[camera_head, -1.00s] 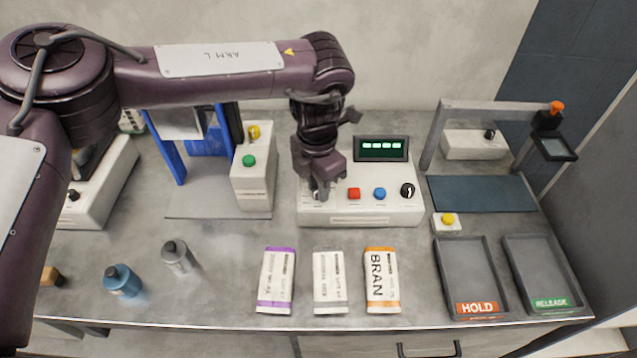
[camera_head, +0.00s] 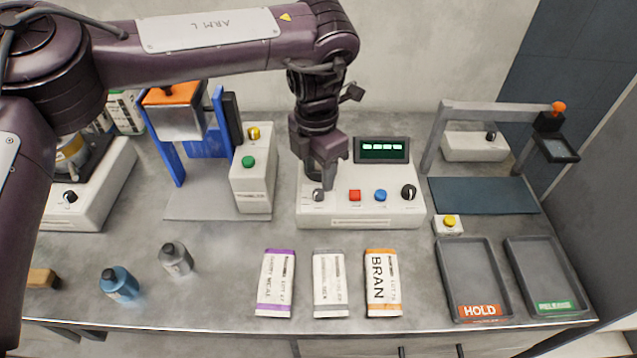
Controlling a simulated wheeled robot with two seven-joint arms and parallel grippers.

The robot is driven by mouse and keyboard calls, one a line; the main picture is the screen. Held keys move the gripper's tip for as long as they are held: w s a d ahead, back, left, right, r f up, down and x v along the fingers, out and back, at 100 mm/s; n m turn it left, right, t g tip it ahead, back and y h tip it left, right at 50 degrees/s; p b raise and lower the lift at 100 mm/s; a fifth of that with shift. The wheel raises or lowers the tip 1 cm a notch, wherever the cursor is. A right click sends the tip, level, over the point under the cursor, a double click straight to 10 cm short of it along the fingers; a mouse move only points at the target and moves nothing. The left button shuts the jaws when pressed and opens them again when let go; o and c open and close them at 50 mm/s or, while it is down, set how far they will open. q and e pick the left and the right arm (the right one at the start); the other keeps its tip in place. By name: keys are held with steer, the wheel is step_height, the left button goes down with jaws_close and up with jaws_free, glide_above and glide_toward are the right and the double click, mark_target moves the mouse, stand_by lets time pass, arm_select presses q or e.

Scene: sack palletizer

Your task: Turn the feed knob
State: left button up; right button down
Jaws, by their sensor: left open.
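The white control box (camera_head: 375,211) stands at the middle of the table with a grey knob (camera_head: 318,195) at its left. To the right are a red button (camera_head: 354,196), a blue button (camera_head: 380,195) and a black knob (camera_head: 408,192). My left gripper (camera_head: 323,181) points down at the grey knob, open; its fingers partly cover the knob's surroundings. Whether they touch the knob I cannot tell. Other black knobs sit on the left white box (camera_head: 71,197) and the back right box (camera_head: 491,136). No label reads as feed. My right gripper is out of view.
A green display (camera_head: 382,149) stands behind the control box. A box with green and yellow buttons (camera_head: 252,185) and a blue frame (camera_head: 219,120) are left. Three sacks, including BRAN (camera_head: 382,284), lie in front. HOLD (camera_head: 454,257) and RELEASE (camera_head: 520,257) trays lie right.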

mark_target(318, 190)
arm_select(q)
steer(key=shift+r, duration=1.65)
